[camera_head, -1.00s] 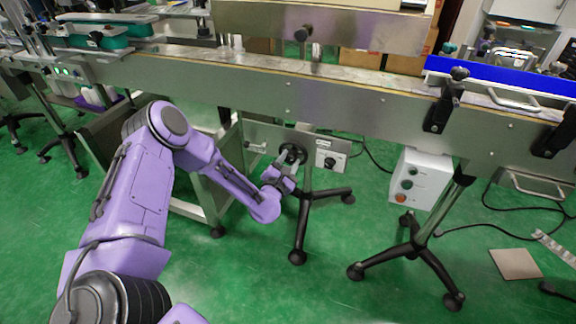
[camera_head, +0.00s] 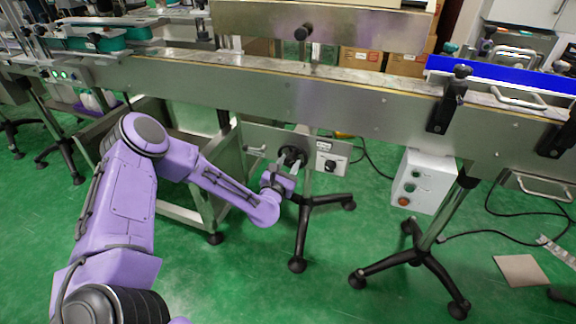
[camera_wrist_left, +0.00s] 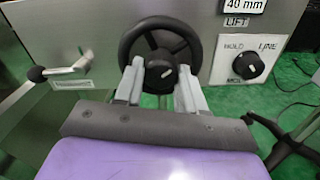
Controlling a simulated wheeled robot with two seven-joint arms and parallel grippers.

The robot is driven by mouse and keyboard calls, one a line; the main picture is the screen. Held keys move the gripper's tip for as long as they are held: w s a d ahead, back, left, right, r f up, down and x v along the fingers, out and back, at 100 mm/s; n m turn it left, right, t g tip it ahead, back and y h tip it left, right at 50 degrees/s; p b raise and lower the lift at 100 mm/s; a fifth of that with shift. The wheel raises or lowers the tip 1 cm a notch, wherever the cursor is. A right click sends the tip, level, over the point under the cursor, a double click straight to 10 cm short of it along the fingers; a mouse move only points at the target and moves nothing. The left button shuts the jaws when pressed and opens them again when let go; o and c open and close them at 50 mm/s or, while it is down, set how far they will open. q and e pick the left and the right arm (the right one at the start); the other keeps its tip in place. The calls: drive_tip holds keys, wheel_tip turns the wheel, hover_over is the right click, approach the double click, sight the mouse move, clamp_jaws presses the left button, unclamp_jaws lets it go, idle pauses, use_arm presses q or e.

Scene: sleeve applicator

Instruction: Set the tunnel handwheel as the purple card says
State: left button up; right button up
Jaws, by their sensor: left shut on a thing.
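The black handwheel (camera_head: 291,153) is on the metal panel under the conveyor. In the left wrist view the handwheel (camera_wrist_left: 158,72) faces me, with a white mark on its dark hub. My left gripper (camera_head: 290,167) is at the wheel. In the left wrist view its two grey fingers (camera_wrist_left: 161,84) are shut on the wheel, one on each side of the hub; they hide part of the lower rim. Above right, a small display (camera_wrist_left: 243,5) reads "40 mm" over the label "LIFT". I see no purple card. My right gripper is out of view.
A black selector knob (camera_wrist_left: 248,66) sits right of the wheel, beside lettering including "LINE". A ball-ended lever (camera_wrist_left: 62,71) sits left of it. A tripod stand (camera_head: 303,215) is below. A white control box (camera_head: 421,182) hangs further right. Green floor lies open in front.

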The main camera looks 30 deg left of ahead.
use_arm(q)
drive_tip(key=shift+s+f, duration=0.1)
drive_tip(key=o, duration=1.1)
drive_tip(key=shift+c, duration=0.2)
drive_tip(key=v, duration=1)
drive_tip(key=shift+s+p, duration=0.25)
drive_tip(key=shift+p, duration=0.2)
